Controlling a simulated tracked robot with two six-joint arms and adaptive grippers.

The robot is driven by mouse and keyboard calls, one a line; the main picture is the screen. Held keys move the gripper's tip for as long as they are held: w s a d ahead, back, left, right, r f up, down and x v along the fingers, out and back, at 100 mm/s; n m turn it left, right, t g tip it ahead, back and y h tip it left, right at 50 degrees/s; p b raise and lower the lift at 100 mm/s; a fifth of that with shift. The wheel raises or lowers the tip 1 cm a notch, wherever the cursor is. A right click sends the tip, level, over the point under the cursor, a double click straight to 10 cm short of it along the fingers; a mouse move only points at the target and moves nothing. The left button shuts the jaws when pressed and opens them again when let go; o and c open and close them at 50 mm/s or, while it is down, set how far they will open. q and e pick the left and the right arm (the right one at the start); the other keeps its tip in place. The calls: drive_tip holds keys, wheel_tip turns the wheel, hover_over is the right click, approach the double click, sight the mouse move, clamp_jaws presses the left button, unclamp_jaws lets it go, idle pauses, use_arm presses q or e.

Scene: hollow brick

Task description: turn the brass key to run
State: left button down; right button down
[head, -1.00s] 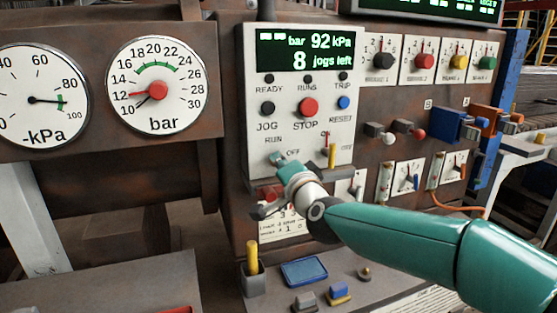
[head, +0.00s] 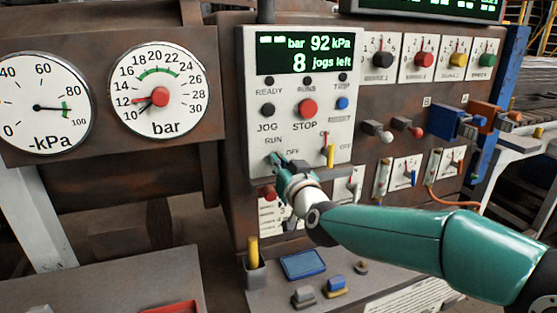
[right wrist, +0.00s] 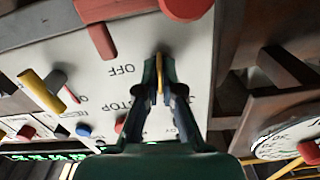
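The brass key (right wrist: 160,78) shows in the right wrist view as a narrow yellow strip between the fingertips. My right gripper (right wrist: 160,85) has its fingers close together on both sides of the key and looks shut on it. In the head view, the right gripper (head: 284,160) is at the lower left of the white control panel (head: 262,195), just under the RUN and OFF labels. There the key is hidden by the fingers, and its exact angle cannot be told. My left gripper is not in view.
A yellow-handled lever (head: 331,156) stands just right of the gripper, and a red knob (head: 267,192) is just below it. A row of buttons, including the red STOP button (head: 307,108), is above. A shelf (head: 385,292) with small items lies underneath.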

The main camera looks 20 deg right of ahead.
drive_tip(key=shift+a+f+n, duration=0.1)
drive_tip(key=shift+f+n, duration=0.3)
drive_tip(key=shift+n, duration=0.5)
drive_tip(key=c, duration=1.3)
unclamp_jaws()
drive_tip(key=shift+r, duration=0.1)
drive_tip(key=shift+c, duration=0.2)
drive_tip(key=shift+r, duration=0.1)
drive_tip(key=s, duration=1.2)
drive_tip(key=shift+d, duration=0.25)
